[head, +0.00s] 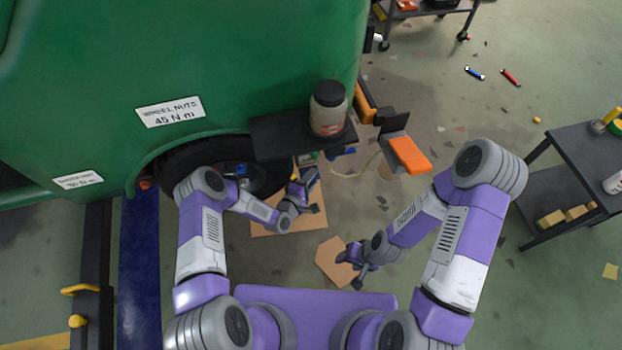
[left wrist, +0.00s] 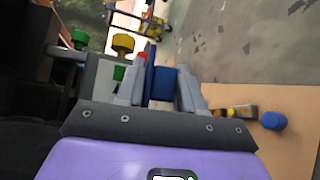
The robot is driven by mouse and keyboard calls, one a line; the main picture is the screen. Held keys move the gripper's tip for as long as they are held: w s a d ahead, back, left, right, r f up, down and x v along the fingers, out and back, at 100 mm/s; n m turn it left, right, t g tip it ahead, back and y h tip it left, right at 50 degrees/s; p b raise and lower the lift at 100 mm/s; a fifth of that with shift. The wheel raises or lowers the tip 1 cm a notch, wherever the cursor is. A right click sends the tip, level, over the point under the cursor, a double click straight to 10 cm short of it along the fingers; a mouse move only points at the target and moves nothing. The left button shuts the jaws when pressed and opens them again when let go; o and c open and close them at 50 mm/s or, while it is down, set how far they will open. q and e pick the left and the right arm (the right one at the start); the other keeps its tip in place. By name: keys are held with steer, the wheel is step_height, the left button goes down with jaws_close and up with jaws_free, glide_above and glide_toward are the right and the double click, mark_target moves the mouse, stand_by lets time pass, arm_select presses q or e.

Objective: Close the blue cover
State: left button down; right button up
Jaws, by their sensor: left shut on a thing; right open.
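The blue cover (left wrist: 162,83) appears in the left wrist view as a blue piece between the two fingers of my left gripper (left wrist: 160,90), which is shut on it. It sits against a grey block (left wrist: 100,80) with colored knobs. In the head view my left gripper (head: 308,190) is low, near the wheel of the green vehicle; the piece it holds is too small to make out there. My right gripper (head: 354,262) is open and empty, lower in the picture, above a piece of cardboard (head: 335,258).
A yellow knob (left wrist: 122,42) and a green knob (left wrist: 118,72) stand beside the left gripper. A loose round blue piece (left wrist: 272,120) lies on cardboard. The green vehicle (head: 250,60) overhangs, with a jar (head: 328,108) on its dark step. A dark cart (head: 580,150) stands at right.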

arm_select(q)
steer(key=shift+s+f, duration=0.1)
stand_by(0.4)
steer(key=c, duration=1)
jaws_free()
steer(key=shift+c, duration=0.2)
steer(key=shift+o, duration=0.7)
steer(key=p+v, duration=0.2)
steer(key=v, duration=0.5)
steer(key=shift+s+a+r, duration=0.15)
steer(key=shift+s+r, duration=0.05)
